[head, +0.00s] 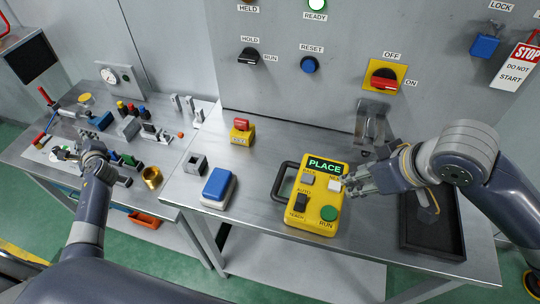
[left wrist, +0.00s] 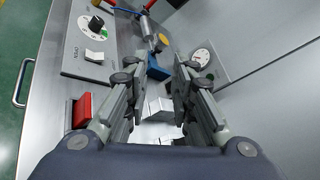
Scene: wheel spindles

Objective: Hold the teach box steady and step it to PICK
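The yellow teach box (head: 312,217) lies on the right-hand bench, its display (head: 324,166) reading PLACE. It has two pale buttons near the top, a black AUTO/TEACH switch (head: 301,202), a green RUN button (head: 328,213) and a black handle (head: 279,181) on its left side. My right gripper (head: 347,184) is at the box's right edge, fingertips close to the right pale button (head: 334,184); contact and finger opening are unclear. My left gripper (head: 66,153) is far off over the left bench. The left wrist view shows it open and empty (left wrist: 153,80).
A blue-topped block (head: 217,184), a small grey block (head: 195,164) and a yellow-and-red block (head: 242,131) stand left of the teach box. A dark tray (head: 435,249) is at right. The left bench (head: 62,181) is crowded with small parts. A switch panel (head: 290,85) rises behind.

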